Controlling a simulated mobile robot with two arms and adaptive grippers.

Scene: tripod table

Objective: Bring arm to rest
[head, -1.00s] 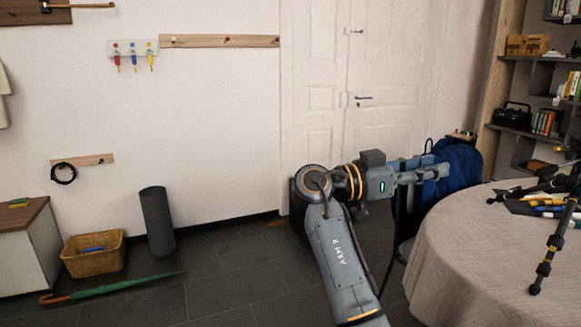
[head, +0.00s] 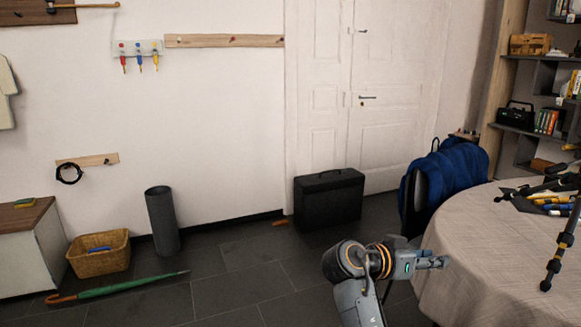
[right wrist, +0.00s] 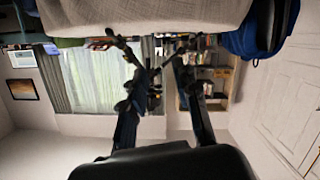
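My right gripper (head: 444,262) is low, just left of the round table (head: 470,240) with its beige cloth, and points right toward the table's side. In the right wrist view, which is upside down, its two dark fingers (right wrist: 160,98) stand apart with nothing between them. My right arm is bent, coming up from the bottom edge of the head view. Whether the fingers touch the cloth I cannot tell. My left gripper is not in view.
A black case (head: 328,198) stands by the door. A basket (head: 98,255) and green umbrella (head: 130,285) are left. The middle floor is clear.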

